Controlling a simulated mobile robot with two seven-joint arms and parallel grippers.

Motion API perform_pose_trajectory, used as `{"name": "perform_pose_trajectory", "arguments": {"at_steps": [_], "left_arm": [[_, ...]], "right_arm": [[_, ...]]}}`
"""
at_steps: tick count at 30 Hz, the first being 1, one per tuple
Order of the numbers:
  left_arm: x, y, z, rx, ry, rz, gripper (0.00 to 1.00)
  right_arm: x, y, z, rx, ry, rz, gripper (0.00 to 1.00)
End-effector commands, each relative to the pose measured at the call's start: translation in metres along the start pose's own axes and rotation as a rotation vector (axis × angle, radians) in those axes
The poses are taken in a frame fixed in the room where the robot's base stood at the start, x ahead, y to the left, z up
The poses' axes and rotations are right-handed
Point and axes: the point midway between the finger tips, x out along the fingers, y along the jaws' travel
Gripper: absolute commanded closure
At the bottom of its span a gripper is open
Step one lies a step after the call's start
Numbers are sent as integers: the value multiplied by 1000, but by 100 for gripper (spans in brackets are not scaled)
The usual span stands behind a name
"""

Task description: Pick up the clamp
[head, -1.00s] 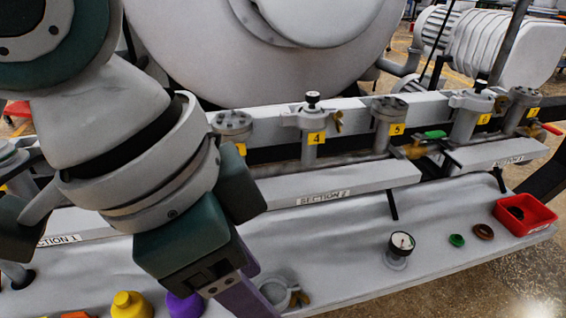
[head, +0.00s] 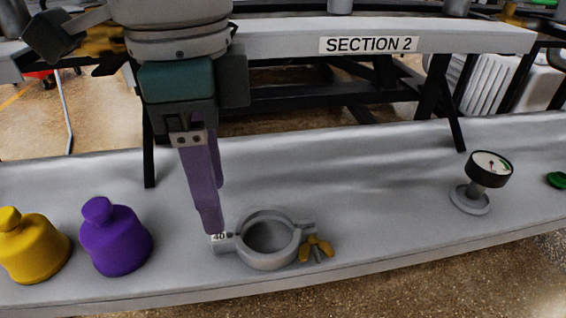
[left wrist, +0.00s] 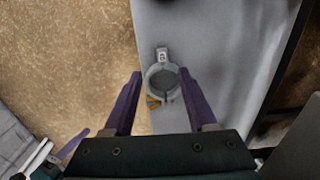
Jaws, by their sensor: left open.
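The clamp is a grey metal ring with a yellow wing nut on one side and a small label on the other. It lies on the grey table near its front edge in the head view (head: 267,262). It also shows in the left wrist view (left wrist: 162,62), beyond and between my fingertips. My left gripper (head: 215,210) points down with purple fingers, just behind and left of the clamp in the head view. In the left wrist view its fingers (left wrist: 160,88) are apart, with nothing held.
A purple bottle-shaped weight (head: 115,238) and a yellow one (head: 32,248) stand left of the clamp. A pressure gauge (head: 484,178) stands to the right, with a green ring (head: 558,180) beyond it. The SECTION 2 rail (head: 300,42) runs behind. Table between clamp and gauge is clear.

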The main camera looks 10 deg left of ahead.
Motion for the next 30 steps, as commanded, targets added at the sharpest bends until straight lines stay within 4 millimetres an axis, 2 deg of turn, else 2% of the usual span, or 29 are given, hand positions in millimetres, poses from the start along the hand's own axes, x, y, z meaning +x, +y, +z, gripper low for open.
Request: {"name": "perform_pose_trajectory", "arguments": {"at_steps": [1, 8, 12, 15, 23, 30], "left_arm": [[13, 0, 0, -1, -1, 1, 43], [35, -1, -1, 0, 1, 0, 43], [59, -4, -3, 0, 1, 0, 43], [71, -4, -2, 0, 0, -1, 43], [72, -4, -2, -1, 1, -2, 43], [72, -4, -2, 0, 1, -2, 70]], "right_arm": [[8, 0, 2, 0, 0, 0, 34], [19, -1, 6, -1, 0, 0, 34], [35, -1, 11, -1, 0, 0, 34], [40, -1, 13, -1, 0, 0, 34], [38, -1, 13, -1, -1, 1, 34], [38, -1, 13, -1, -1, 1, 34]]}}
